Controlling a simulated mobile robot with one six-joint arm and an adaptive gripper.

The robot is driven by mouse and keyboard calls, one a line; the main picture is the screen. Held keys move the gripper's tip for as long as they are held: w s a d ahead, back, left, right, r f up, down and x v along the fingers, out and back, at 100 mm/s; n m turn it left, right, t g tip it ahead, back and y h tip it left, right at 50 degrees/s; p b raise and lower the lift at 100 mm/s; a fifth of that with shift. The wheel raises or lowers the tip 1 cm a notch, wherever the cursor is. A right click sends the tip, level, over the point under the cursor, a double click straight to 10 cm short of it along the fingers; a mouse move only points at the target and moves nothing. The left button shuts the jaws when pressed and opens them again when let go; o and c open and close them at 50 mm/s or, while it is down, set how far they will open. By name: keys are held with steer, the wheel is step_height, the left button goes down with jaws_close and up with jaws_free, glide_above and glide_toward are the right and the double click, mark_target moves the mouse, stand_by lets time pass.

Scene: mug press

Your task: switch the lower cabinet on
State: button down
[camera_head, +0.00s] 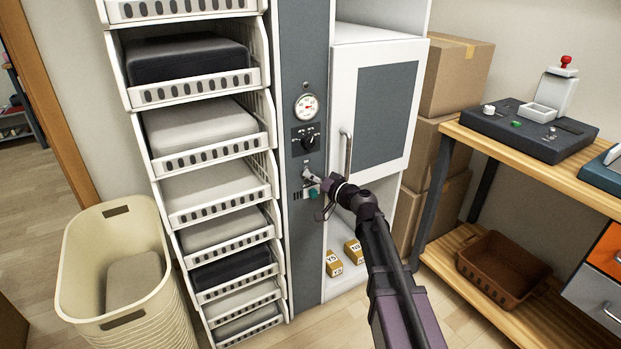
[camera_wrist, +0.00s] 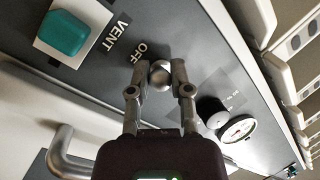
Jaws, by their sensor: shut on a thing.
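My gripper (camera_wrist: 161,82) is shut on a silver ball-ended switch (camera_wrist: 161,72) on the grey control panel (camera_wrist: 215,60), one finger on each side of the ball. The OFF label (camera_wrist: 140,53) is beside the switch in the wrist view. In the camera_head view my gripper (camera_head: 323,184) is at the panel (camera_head: 306,232), below the black dial (camera_head: 306,140). The cabinet (camera_head: 378,110) stands right of the panel, its grey-and-white door closed, above an open lower space. The fingers partly cover the switch, and any ON label is not visible.
A teal button (camera_wrist: 63,34) marked VENT is close to the switch. A round gauge (camera_head: 306,107) is above the dial. The door handle (camera_head: 346,153) sticks out just above my gripper. White bins (camera_head: 222,190) line the panel's left side. Two yellow blocks (camera_head: 334,263) lie below.

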steer(key=shift+r+p, duration=0.25)
steer(key=shift+p, duration=0.35)
steer(key=shift+s+r+g+h+p, duration=0.1)
steer(key=shift+r+g+h+p, duration=0.1)
steer(key=shift+g+h+p, duration=0.4)
steer(key=m+g+h+p, duration=0.1)
steer(key=p, duration=0.3)
steer(key=shift+r, duration=0.4)
steer(key=g+h+p, duration=0.1)
steer(key=g+p, duration=0.1)
steer(key=p, duration=0.2)
steer(key=shift+r+h, duration=0.2)
steer(key=shift+h, duration=0.2)
steer(key=shift+m+g+h+p, duration=0.3)
steer(key=shift+p, duration=0.55)
steer(key=shift+f, duration=0.1)
steer(key=c, duration=0.5)
jaws_free()
steer(key=shift+c, duration=0.2)
